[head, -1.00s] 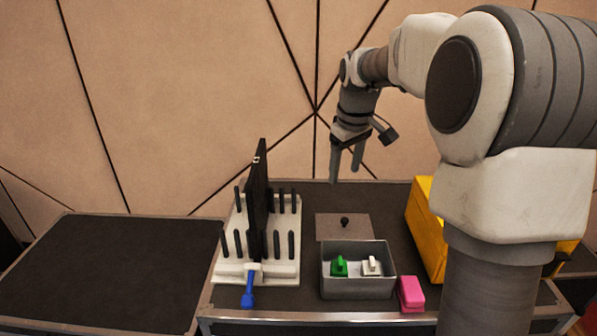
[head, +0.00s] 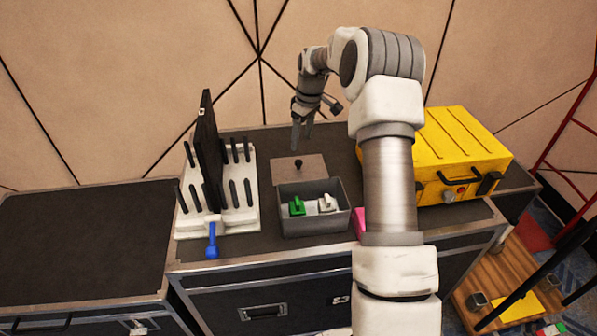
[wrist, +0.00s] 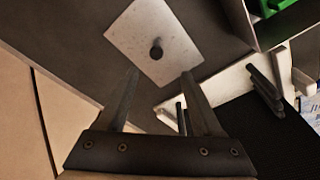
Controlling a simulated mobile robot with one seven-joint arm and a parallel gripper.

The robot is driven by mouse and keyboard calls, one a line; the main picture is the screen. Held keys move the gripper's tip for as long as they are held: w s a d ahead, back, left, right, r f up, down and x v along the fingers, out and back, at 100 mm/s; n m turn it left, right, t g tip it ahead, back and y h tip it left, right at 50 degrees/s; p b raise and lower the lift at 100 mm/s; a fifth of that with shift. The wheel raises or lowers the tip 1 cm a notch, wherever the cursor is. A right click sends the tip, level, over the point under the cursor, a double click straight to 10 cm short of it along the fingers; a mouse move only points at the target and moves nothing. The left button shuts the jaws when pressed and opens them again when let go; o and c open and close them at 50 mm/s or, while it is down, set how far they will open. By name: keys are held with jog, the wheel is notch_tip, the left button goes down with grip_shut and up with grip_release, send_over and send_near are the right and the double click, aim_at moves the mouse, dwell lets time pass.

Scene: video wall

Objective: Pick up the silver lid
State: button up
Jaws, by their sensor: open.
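The silver lid (head: 284,170) is a flat grey square plate with a small dark knob in its middle. It lies flat on the dark case top, just behind the grey bin. It also shows in the wrist view (wrist: 136,38), ahead of the fingertips. My gripper (head: 302,146) is open and empty, pointing down above the case near the lid's back edge. In the wrist view my gripper's two fingers (wrist: 160,74) are spread apart, with the knob between and beyond their tips. The fingers do not touch the lid.
A grey bin (head: 316,222) holds a green and a white item. A white peg rack (head: 246,215) with a black panel stands left, a blue-handled tool (head: 212,240) in front. A pink block (head: 360,222) is partly hidden by my arm. A yellow case (head: 458,150) stands right.

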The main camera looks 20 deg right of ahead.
send_over(298, 161)
jog(key=s, duration=0.1)
jog(key=f, duration=0.4)
jog(key=shift+s+f, duration=0.1)
jog(key=shift+s, duration=0.1)
jog(key=f+b, duration=0.1)
jog(key=f, duration=0.1)
jog(key=w+f+b, duration=0.1)
jog(key=f, duration=0.2)
jog(key=shift+d, duration=0.1)
grip_shut()
